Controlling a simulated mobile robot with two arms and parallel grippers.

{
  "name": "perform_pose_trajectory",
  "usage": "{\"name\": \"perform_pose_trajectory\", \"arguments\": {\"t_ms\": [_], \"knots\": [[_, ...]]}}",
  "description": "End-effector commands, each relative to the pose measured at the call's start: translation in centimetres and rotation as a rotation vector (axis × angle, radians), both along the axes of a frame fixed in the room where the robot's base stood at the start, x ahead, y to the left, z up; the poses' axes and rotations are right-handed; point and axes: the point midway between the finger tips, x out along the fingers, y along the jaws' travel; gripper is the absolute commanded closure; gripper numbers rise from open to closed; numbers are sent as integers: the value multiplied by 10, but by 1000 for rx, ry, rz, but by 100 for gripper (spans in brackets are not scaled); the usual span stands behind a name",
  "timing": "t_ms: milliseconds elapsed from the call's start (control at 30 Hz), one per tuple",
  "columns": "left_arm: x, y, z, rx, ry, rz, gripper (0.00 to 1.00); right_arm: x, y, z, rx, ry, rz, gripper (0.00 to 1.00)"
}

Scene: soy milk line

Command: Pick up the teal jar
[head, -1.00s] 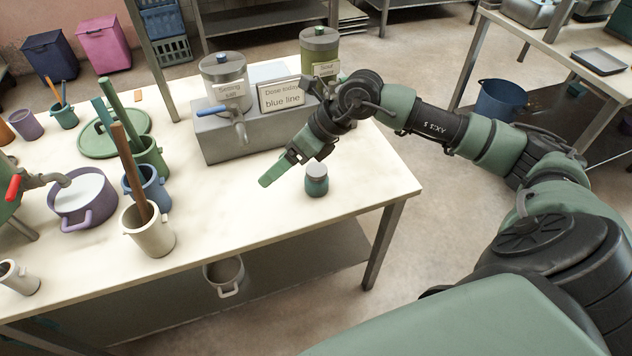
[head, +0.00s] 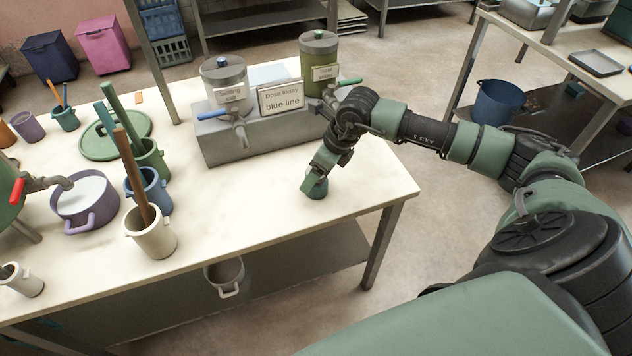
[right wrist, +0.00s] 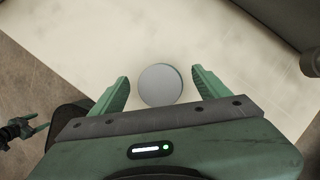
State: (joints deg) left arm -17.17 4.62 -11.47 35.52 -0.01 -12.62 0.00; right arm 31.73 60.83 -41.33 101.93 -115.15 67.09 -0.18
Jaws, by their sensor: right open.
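The teal jar (head: 317,189) stands upright on the right part of the pale table, near its front edge. In the right wrist view its round grey lid (right wrist: 160,85) shows between my two green fingers. My right gripper (head: 314,184) is at the jar from above, and in the wrist view its fingers (right wrist: 163,85) are apart on either side of the lid, with a gap visible on each side. The finger hides part of the jar in the head view.
Behind the jar is a grey dispenser block (head: 262,140) with two canisters, taps and a sign (head: 281,97). Cups with sticks, such as the cream cup (head: 150,235), and a purple pot (head: 84,203) stand left. The table between is clear.

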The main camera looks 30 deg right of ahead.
Motion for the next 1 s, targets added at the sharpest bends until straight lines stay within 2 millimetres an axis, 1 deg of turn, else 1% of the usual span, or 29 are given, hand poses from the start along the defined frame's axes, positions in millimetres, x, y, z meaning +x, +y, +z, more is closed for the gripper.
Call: {"name": "perform_pose_trajectory", "arguments": {"t_ms": [133, 167, 200, 267, 300, 367, 400, 433, 633, 767, 867, 967, 1000], "knots": [[0, 0, 0, 0, 0, 0, 30, 0, 0, 0, 0, 0, 0, 24], [0, 0, 0, 0, 0, 0, 30, 0, 0, 0, 0, 0, 0, 26], [0, 0, 0, 0, 0, 0, 30, 0, 0, 0, 0, 0, 0, 38], [0, 0, 0, 0, 0, -1, 30, 0, 0, 0, 1, 0, 0, 54], [0, 0, 0, 0, -1, -1, 30, 0, 0, 0, 1, 0, 0, 65], [0, 0, 0, -1, -1, -1, 30, 0, 0, 0, 1, 0, 0, 82], [0, 0, 0, -1, -1, -1, 30, 0, 0, 0, 1, 0, 0, 93], [0, 0, 0, -1, -1, -1, 30, 0, 0, 1, 0, -1, 0, 94], [0, -1, 0, -1, -1, 0, 30, 0, 0, 1, 1, -2, 0, 95], [0, -1, -1, -1, -1, 0, 30, 1, 0, 6, 1, -3, 0, 95], [0, 0, -2, -1, 0, 0, 30, 1, 0, 15, 2, -5, -1, 95], [0, -1, -3, -1, 0, 0, 30, 1, 0, 30, 1, -6, 0, 95], [0, -1, -4, -1, 0, 0, 30, 2, 0, 39, 2, -7, 0, 95]]}}
